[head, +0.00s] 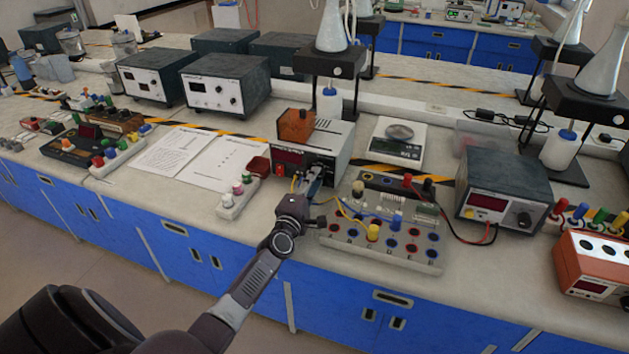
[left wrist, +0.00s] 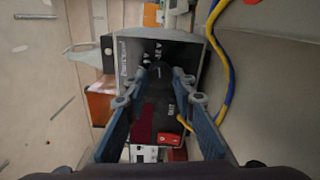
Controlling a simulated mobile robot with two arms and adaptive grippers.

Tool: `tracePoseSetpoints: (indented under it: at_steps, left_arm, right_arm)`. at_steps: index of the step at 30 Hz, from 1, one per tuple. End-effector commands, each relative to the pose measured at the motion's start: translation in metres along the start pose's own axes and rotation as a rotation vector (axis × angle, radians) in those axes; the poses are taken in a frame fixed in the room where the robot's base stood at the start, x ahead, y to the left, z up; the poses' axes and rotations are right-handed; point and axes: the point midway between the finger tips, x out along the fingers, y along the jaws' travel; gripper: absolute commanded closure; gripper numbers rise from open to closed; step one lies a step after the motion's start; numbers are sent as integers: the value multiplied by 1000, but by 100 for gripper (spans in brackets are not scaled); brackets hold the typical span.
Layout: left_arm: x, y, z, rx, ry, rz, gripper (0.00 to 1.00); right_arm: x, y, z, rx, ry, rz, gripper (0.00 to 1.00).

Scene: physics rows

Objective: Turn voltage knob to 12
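The power supply (head: 330,142) is a grey box with a black front panel, a dark red display (head: 288,153) and a red switch (head: 281,169). My left gripper (head: 312,182) is in front of the right part of this panel and hides part of it. In the left wrist view the black panel carries white lettering, and a black voltage knob (left wrist: 158,71) with a pale mark lies between the tips of the left gripper (left wrist: 158,80). The two blue fingers stand apart on either side of it. Whether they touch it is unclear. My right gripper is out of view.
An orange box (head: 296,126) sits on the power supply. A board with coloured sockets (head: 385,240) and yellow and blue wires lies close on the right. A small block with coloured terminals (head: 239,196) and paper sheets (head: 205,155) lie left. Another supply (head: 503,193) stands right.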

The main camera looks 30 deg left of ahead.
Motion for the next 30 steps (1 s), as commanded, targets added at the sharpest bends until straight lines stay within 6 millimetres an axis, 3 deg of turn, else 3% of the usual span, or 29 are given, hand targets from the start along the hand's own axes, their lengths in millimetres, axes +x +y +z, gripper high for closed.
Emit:
tracePoseSetpoints:
  at_steps: [5, 17, 30]
  left_arm:
    - [0, -2, 0, 1, -1, -3, 58]
    - [-9, -2, 0, -2, 0, -2, 58]
    - [-93, -2, 0, 1, 0, -4, 58]
  right_arm:
    - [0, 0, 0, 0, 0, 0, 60]
    - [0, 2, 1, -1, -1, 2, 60]
    - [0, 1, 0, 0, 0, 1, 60]
